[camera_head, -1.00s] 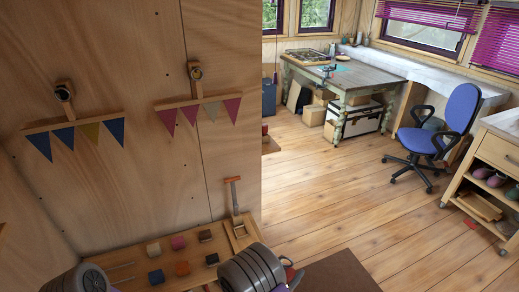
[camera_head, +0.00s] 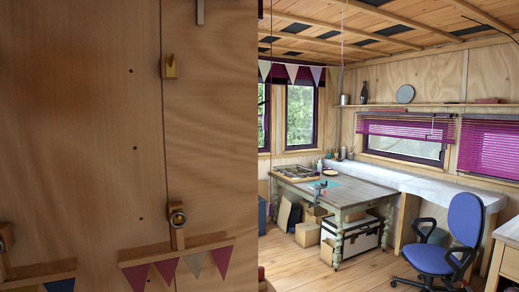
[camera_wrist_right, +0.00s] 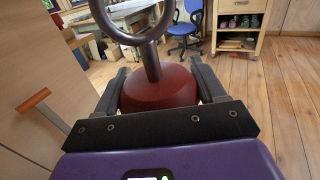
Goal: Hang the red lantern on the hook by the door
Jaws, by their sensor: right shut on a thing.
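The red lantern (camera_wrist_right: 165,88) is in the right wrist view, with a rounded red body, a dark stem and a dark grey ring handle (camera_wrist_right: 133,38) on top. My right gripper (camera_wrist_right: 160,80) is shut on it, one finger on each side of the red body. The lower part of the lantern is hidden behind the gripper. In the head view, a small yellowish hook (camera_head: 170,68) is on the plywood wall, upper left, with nothing hanging on it. I cannot make out a door. Neither gripper shows in the head view, and my left gripper is in no view.
Pennant boards (camera_head: 175,251) with round-ended pegs (camera_head: 177,217) stick out from the wall below the hook. The plywood wall ends at a vertical edge (camera_head: 257,150). Beyond it stand a workbench (camera_head: 340,196) and a blue chair (camera_head: 462,235). An orange-topped handle (camera_wrist_right: 33,100) shows at left in the wrist view.

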